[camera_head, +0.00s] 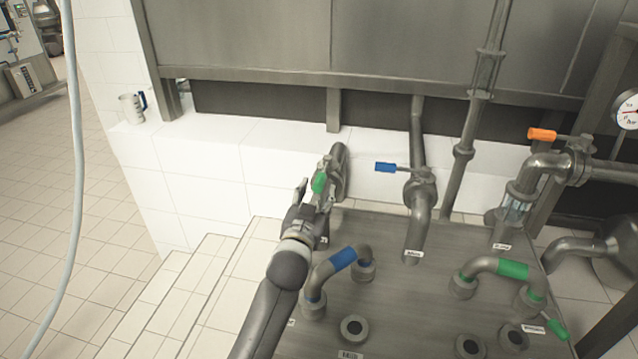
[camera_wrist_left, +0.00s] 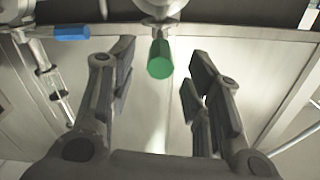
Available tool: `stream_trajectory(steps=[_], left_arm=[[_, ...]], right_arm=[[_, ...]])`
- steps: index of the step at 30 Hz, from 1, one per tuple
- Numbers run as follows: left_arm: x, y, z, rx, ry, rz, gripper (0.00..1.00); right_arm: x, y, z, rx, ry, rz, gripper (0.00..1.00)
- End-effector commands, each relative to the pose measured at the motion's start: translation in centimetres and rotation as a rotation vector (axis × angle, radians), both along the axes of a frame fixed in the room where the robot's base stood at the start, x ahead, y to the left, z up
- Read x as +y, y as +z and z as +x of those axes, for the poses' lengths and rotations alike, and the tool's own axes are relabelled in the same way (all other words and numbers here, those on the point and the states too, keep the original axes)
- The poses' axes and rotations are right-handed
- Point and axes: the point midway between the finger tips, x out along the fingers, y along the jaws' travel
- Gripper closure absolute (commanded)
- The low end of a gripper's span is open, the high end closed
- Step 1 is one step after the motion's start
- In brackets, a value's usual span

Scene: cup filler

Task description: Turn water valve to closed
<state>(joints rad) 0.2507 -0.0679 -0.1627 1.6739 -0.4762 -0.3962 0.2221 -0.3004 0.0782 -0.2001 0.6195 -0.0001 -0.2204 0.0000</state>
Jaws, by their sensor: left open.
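A valve with a green handle (camera_head: 319,182) sits on a grey pipe near the white tiled ledge, in the middle of the head view. My left gripper (camera_head: 314,194) is at this green handle. In the left wrist view the green handle (camera_wrist_left: 160,59) points toward me, and my left gripper (camera_wrist_left: 160,85) is open with its fingers on either side of it. The handle looks apart from both fingers. A blue-handled valve (camera_head: 386,167) is to the right, and it also shows in the left wrist view (camera_wrist_left: 72,33). An orange-handled valve (camera_head: 542,134) is farther right. My right gripper is out of view.
A grey metal platform (camera_head: 390,290) carries a pipe bend with a blue band (camera_head: 342,259), one with a green band (camera_head: 512,269), and several round ports. White steps (camera_head: 205,275) lie left. A metal mug (camera_head: 131,108) stands on the ledge. A hose (camera_head: 76,150) hangs at left.

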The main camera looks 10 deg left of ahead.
Motion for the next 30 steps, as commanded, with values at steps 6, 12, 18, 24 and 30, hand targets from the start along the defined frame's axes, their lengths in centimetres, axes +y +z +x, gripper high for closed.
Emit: stream_trajectory(steps=[6, 12, 18, 24, 30], left_arm=[[0.0, 0.1, 2.8, 0.0, 0.0, 0.0, 0.55], [0.0, 0.0, 4.0, 0.001, 0.0, -0.001, 0.55], [0.0, 0.0, 4.2, 0.001, 0.0, -0.001, 0.55], [0.0, 0.0, 4.2, 0.001, 0.0, -0.001, 0.63], [0.0, 0.0, 4.2, 0.001, 0.0, -0.001, 0.88]], right_arm=[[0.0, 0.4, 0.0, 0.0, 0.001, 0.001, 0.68], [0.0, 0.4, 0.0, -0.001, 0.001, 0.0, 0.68], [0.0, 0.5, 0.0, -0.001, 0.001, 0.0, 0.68], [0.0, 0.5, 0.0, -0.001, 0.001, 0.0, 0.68], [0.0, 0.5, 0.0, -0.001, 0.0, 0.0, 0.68]])
